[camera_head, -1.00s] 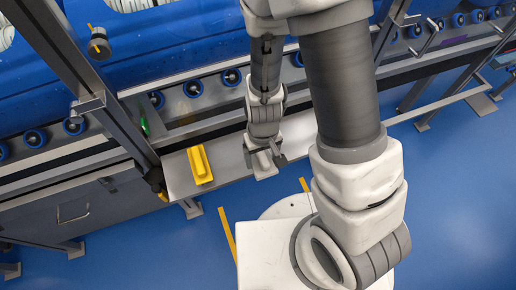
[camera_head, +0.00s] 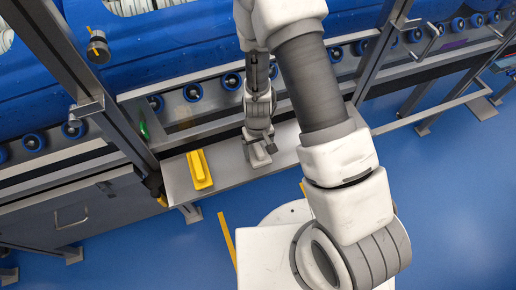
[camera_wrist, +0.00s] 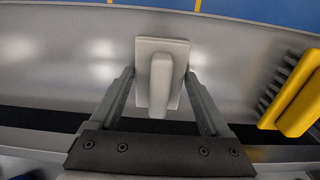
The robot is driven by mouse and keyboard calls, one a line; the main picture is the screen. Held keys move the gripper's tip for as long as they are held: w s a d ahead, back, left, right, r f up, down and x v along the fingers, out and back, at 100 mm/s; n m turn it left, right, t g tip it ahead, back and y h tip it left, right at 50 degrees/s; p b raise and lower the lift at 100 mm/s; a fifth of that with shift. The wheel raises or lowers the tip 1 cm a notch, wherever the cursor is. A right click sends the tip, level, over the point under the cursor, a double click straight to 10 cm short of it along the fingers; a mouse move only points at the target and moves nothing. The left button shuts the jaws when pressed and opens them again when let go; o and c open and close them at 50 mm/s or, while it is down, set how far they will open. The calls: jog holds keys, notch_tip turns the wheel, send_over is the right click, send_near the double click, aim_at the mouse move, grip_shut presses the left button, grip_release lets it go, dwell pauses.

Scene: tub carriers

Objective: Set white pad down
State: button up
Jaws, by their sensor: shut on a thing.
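The white pad (camera_wrist: 174,47) is a pale, flat, roughly square piece with a raised grip along its middle. My gripper (camera_wrist: 158,85) is shut on that grip, with one finger on each side. In the head view my gripper (camera_head: 258,147) points down over a grey metal shelf (camera_head: 226,172), with the pad (camera_head: 262,161) at its tip. The pad is at or just above the shelf; I cannot tell whether it touches. Its underside is hidden.
A yellow brush-like block (camera_head: 199,168) with dark bristles lies on the shelf left of the pad; in the wrist view it is at the right (camera_wrist: 297,98). Bare shelf lies around the pad. A metal post (camera_head: 125,130) stands at the shelf's left end.

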jog(key=o, duration=1)
notch_tip(320, 180, up, 12)
jog(key=p, duration=0.2)
notch_tip(320, 180, up, 10)
jog(key=t+y, duration=0.1)
send_over(258, 147)
jog(key=d, duration=0.1)
jog(key=s+d+r+m+t, duration=0.1)
jog(key=s+d+r, duration=0.2)
jog(key=r, duration=0.4)
jog(key=s+d+r+m+t, duration=0.1)
jog(key=s+d+r+t, duration=0.1)
jog(key=s+r, duration=0.3)
jog(key=s+d+r+m+t+h, duration=0.1)
jog(key=s+d+r, duration=0.3)
jog(key=r, duration=0.5)
jog(key=shift+s+d+t, duration=0.15)
jog(key=shift+s+t, duration=0.05)
jog(key=shift+t, duration=0.1)
